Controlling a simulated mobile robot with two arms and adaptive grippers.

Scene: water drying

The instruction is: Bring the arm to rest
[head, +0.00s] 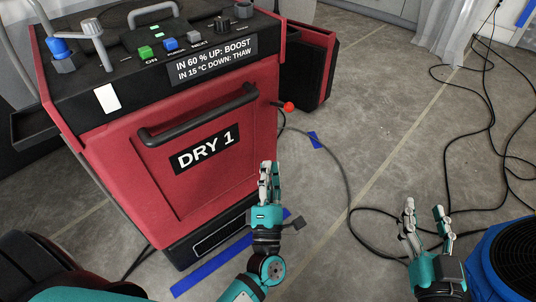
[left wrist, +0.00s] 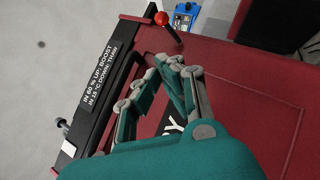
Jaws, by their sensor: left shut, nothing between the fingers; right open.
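My left gripper (head: 269,175) is shut and empty in the head view, in front of the lower right part of the red dryer (head: 120,165) marked DRY 1. The left wrist view shows its closed fingers (left wrist: 165,72) over the dryer's red front, covering part of the DRY label. I cannot tell whether it touches the dryer. My right gripper (head: 425,208) is open and empty at the lower right of the head view, above the floor, left of a blue fan-like machine (head: 512,262).
The dryer's top panel has green and blue buttons (head: 158,48), and its front has a dark handle (head: 200,117). A red knob (head: 288,106) sticks out at its right side. Black cables (head: 487,110) lie on the grey floor at right. Bare floor (head: 370,130) lies between.

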